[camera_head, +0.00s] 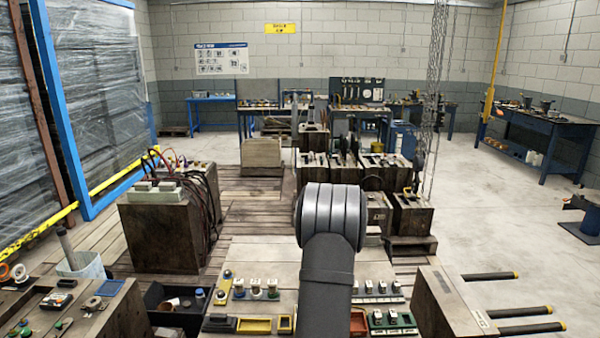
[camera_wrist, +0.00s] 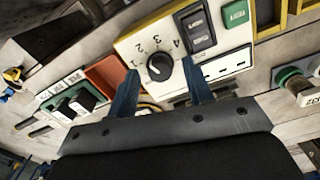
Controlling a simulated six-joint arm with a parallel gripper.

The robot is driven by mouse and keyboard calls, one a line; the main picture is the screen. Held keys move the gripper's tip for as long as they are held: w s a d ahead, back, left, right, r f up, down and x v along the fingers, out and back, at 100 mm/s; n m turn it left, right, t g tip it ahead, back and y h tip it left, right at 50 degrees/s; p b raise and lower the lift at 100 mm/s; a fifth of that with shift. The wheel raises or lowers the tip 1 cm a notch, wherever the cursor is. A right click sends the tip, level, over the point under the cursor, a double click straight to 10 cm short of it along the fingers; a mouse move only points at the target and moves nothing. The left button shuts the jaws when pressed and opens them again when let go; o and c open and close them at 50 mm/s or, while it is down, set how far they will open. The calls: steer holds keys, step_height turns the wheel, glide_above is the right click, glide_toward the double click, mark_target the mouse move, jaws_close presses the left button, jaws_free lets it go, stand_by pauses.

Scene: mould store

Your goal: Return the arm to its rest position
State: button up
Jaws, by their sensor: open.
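My arm (camera_head: 328,275) rises through the middle of the head view, over the wooden table. It hides my gripper and part of the tabletop there. In the wrist view my gripper (camera_wrist: 160,66) is open, with two blue fingers apart and nothing held between them. A cream panel with a black rotary knob (camera_wrist: 160,67) and the numbers 1 to 4 lies beyond the fingertips. The fingers appear on both sides of the knob; I cannot tell how far off it they are.
The wooden table (camera_head: 262,262) bears buttons, switches and a yellow frame (camera_head: 254,325). A wooden block with dark rods (camera_head: 448,305) stands right. A dark bin (camera_head: 180,308) stands left.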

steer(key=m, duration=0.3)
steer(key=shift+r+m, duration=0.25)
steer(key=shift+m, duration=0.15)
step_height(320, 180, up, 10)
steer(key=shift+r, duration=0.25)
steer(key=shift+c, duration=0.2)
steer(key=shift+a, duration=0.2)
steer(key=c, duration=0.4)
steer(key=a+f, duration=0.1)
steer(key=a, duration=0.1)
steer(key=s+a, duration=0.1)
steer(key=a, duration=0.2)
steer(key=s+a+f, duration=0.1)
steer(key=a, duration=0.2)
steer(key=shift+a+f, duration=0.15)
steer(key=shift+f, duration=0.15)
jaws_close()
steer(key=shift+a+f, duration=0.15)
steer(key=shift+f, duration=3.15)
